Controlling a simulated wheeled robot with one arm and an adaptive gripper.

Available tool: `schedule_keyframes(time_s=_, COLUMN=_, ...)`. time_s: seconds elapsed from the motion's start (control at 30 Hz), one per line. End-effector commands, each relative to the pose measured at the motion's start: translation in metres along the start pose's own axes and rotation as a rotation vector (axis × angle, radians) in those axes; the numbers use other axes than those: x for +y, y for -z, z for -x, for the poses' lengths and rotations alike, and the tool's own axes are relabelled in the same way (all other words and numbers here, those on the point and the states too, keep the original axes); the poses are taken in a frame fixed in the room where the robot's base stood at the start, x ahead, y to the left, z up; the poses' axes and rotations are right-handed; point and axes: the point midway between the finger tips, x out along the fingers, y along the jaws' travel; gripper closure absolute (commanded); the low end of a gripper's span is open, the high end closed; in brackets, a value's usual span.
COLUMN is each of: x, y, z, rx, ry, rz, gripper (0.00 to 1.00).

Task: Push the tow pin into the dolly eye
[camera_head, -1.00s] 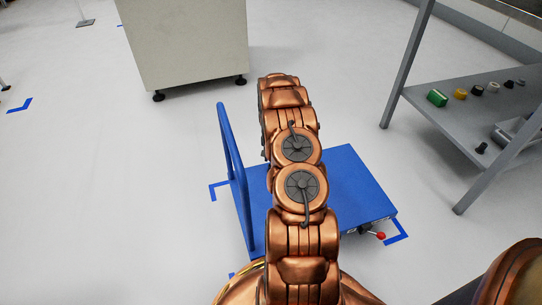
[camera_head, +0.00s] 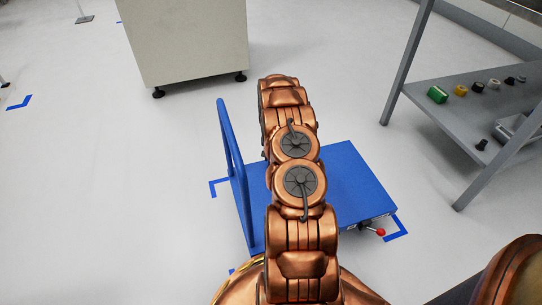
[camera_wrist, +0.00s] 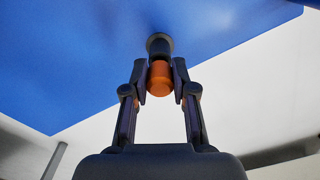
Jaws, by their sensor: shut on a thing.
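The tow pin, an orange cylinder (camera_wrist: 159,79), is between the fingers of my gripper (camera_wrist: 160,82) in the wrist view. My gripper is shut on it. Just beyond the orange part is a dark round piece (camera_wrist: 159,43) against a blue surface (camera_wrist: 90,60) of the dolly. I cannot tell whether this piece is the dolly eye or part of the pin, or how deep the pin sits. In the head view the blue dolly (camera_head: 352,180) stands on the floor, with its upright handle (camera_head: 229,140) at the left. My arm covers part of it and hides my gripper there.
A red ball knob (camera_head: 380,232) sticks out at the dolly's near right edge. A pale cabinet (camera_head: 190,40) stands behind. The floor at left is mostly clear.

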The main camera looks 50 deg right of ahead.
Motion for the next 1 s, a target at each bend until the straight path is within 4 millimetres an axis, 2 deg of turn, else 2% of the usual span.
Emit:
schedule_keyframes(time_s=0.63, x=0.000, y=0.000, z=-0.013, rx=0.000, ry=0.000, rz=-0.001, gripper=1.00)
schedule_keyframes(time_s=1.0, x=0.000, y=0.000, z=-0.013, rx=0.001, ry=0.000, rz=0.000, gripper=1.00)
